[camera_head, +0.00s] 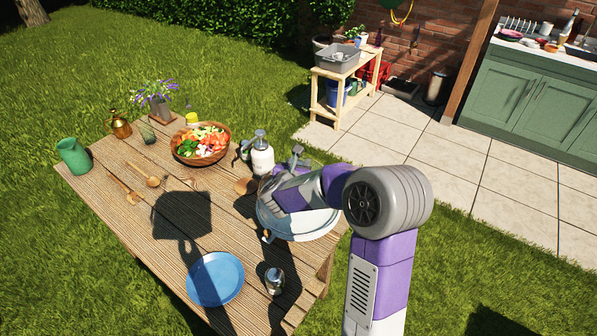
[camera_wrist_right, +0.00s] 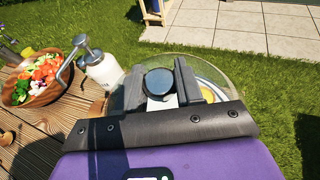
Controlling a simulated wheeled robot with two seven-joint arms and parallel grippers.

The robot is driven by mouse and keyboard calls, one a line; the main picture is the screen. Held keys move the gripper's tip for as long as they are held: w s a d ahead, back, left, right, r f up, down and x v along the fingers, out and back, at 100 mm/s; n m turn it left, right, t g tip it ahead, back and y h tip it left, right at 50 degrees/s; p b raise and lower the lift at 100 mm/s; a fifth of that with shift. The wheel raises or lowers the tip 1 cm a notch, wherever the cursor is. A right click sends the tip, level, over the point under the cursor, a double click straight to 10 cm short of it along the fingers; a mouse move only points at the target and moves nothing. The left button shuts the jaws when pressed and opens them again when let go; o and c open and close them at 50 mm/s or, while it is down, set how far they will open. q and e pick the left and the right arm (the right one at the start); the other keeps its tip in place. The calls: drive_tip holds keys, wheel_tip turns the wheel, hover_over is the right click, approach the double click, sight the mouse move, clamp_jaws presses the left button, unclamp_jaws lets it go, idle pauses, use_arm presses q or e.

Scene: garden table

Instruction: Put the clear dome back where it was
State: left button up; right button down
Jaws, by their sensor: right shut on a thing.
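The clear dome (camera_wrist_right: 228,72) is see-through with a dark round knob (camera_wrist_right: 158,82) on top. My right gripper (camera_wrist_right: 160,90) is shut on the knob, one finger on each side of it. In the head view my right gripper (camera_head: 273,199) hides most of the dome, over a pale round plate (camera_head: 300,232) at the table's right end. Something yellow (camera_wrist_right: 208,94) shows through the dome in the wrist view. I cannot tell whether the dome's rim touches the plate or hangs above it. My left gripper is out of view.
A white pump bottle (camera_head: 262,157) and a wooden salad bowl (camera_head: 201,148) stand close by on the wooden table (camera_head: 150,222). A blue plate (camera_head: 215,278) and a metal cup (camera_head: 274,280) are at the front. Wooden spoons (camera_head: 143,174), a green jug (camera_head: 74,156) and flowers (camera_head: 154,95) are further left.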

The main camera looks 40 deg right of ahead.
drive_tip(key=shift+f, duration=0.65)
drive_tip(key=shift+f, duration=0.15)
drive_tip(key=c, duration=0.7)
unclamp_jaws()
drive_tip(key=shift+c, duration=0.2)
drive_tip(key=shift+r, duration=0.2)
drive_tip(key=p+v, duration=0.1)
drive_tip(key=v, duration=1.1)
drive_tip(key=shift+f, duration=0.15)
